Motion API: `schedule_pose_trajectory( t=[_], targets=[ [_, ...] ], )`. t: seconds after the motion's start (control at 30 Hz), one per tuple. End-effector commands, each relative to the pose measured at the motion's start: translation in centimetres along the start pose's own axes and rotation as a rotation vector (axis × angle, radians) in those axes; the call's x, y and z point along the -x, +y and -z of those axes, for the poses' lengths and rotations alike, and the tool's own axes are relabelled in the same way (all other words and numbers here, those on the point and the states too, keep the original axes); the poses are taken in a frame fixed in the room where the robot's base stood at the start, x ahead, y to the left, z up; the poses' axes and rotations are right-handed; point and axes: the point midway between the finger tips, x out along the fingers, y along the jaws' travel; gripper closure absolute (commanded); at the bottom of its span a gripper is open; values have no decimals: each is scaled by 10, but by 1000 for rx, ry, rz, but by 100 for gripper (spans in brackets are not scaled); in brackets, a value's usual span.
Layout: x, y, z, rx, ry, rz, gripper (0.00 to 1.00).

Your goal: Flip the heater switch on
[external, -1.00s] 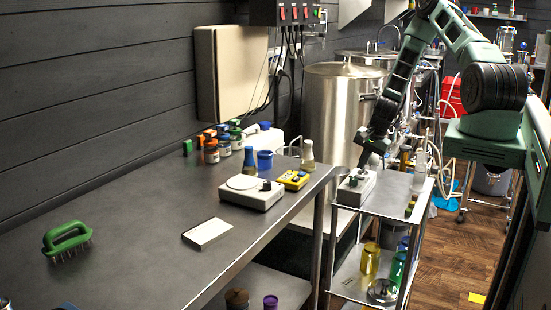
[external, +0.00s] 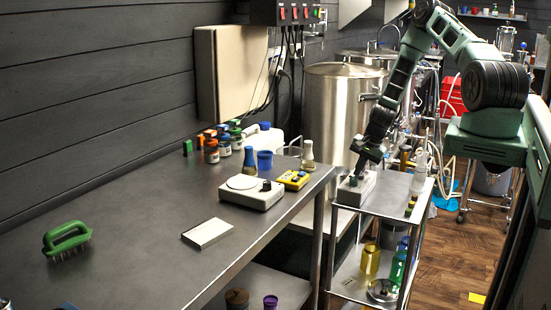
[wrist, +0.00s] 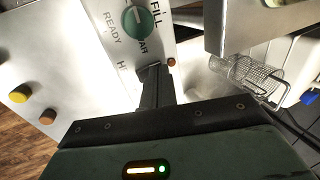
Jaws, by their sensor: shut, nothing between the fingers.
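A pale control box (external: 366,192) stands on the steel cart, and its panel (wrist: 108,52) fills the upper left of the wrist view. A green knob (wrist: 138,20) has the words FILL and READY around it. Below it is a partly covered label starting with H, and a small orange light (wrist: 171,62). My gripper (wrist: 151,70) is shut and empty, with its tips at the panel between that label and the light. In the external view my gripper (external: 359,170) points down at the box. The heater switch itself is not clearly visible; contact cannot be told.
The steel cart (external: 385,208) also carries small coloured knobs or caps (external: 411,205). The workbench (external: 130,215) to the left holds a white scale (external: 251,195) and a yellow meter (external: 293,180). A steel tank (external: 335,110) stands behind. A wall box (external: 285,12) has red switches.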

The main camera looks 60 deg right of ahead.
Motion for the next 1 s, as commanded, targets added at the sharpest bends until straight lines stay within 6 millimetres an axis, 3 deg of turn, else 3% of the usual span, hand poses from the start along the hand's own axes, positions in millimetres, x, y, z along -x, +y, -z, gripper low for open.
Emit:
schedule_pose_trajectory(
  t=[0.83, 1.0],
  targets=[
    [2, 23, -1, -6, -5, -12, 100],
    [14, 21, -1, -6, -4, -10, 100]
  ],
)
